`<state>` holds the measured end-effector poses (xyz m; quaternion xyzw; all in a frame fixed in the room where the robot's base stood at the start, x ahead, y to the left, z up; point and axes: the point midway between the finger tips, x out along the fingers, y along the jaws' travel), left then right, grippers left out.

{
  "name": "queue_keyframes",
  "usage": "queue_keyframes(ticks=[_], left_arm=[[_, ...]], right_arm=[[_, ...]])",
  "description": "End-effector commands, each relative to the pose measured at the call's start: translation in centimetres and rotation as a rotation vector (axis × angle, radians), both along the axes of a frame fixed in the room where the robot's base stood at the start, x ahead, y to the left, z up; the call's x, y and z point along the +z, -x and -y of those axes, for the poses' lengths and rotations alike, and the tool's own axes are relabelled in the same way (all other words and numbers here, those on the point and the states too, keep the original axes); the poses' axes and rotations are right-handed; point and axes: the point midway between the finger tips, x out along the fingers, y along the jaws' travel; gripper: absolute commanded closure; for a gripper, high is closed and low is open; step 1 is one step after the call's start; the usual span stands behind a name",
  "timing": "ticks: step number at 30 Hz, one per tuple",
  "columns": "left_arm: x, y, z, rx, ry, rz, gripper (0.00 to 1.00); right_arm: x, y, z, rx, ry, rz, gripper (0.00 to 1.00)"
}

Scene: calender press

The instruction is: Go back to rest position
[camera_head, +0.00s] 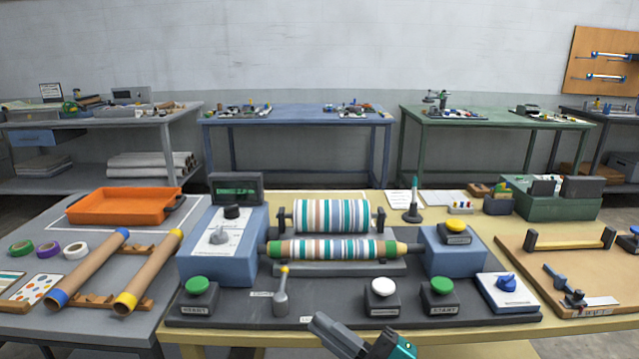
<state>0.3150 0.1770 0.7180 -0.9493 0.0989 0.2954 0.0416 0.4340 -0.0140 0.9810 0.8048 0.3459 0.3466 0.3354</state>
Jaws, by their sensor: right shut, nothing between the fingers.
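My right gripper (356,340) shows at the bottom edge, a little right of the middle. It is shut and empty, in front of the calender press base (335,303) and apart from its controls. Most of my right arm is out of the picture. My left gripper is not in view. The press carries a striped upper roller (331,216) and a striped lower roller (330,249) between two blue housings (212,262). In front stand a green button at the left (198,286), a small lever (282,293), a white button (382,288) and a second green button (440,287).
A yellow button (456,227) tops the right housing, with a blue knob (506,284) at the press's right. On the left table are an orange tray (123,206) and cardboard tubes (148,271). A wooden board (552,260) lies at the right. Workbenches (297,115) stand behind.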

Motion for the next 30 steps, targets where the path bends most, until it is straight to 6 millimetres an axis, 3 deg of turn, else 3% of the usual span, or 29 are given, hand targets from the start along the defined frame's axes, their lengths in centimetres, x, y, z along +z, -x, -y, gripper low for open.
queue_keyframes(ticks=[4, 7, 12, 15, 17, 18, 20, 30], left_arm=[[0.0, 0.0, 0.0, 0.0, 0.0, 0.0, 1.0], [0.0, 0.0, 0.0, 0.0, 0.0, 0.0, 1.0], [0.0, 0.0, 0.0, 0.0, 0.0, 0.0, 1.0], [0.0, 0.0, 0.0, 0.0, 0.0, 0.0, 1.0], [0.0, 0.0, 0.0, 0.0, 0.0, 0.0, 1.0], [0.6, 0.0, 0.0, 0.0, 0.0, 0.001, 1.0], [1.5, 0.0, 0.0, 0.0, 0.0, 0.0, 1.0], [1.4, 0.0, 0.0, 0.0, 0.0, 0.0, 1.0]], right_arm=[[-6.5, -0.7, 5.0, -0.268, -0.155, -0.377, 1.0], [-12.3, 0.8, 8.7, -0.442, -0.227, -0.644, 1.0], [-21.5, 6.6, 13.9, -0.681, -0.302, -1.055, 1.0], [-24.9, 10.2, 15.6, -0.769, -0.324, -1.224, 1.0], [-26.3, 11.9, 16.3, -0.805, -0.332, -1.298, 1.0], [-26.0, 12.3, 16.5, -0.814, -0.335, -1.316, 1.0], [-24.9, 12.0, 16.4, -0.808, -0.332, -1.304, 1.0], [-25.0, 11.9, 16.3, -0.806, -0.33, -1.301, 1.0]])
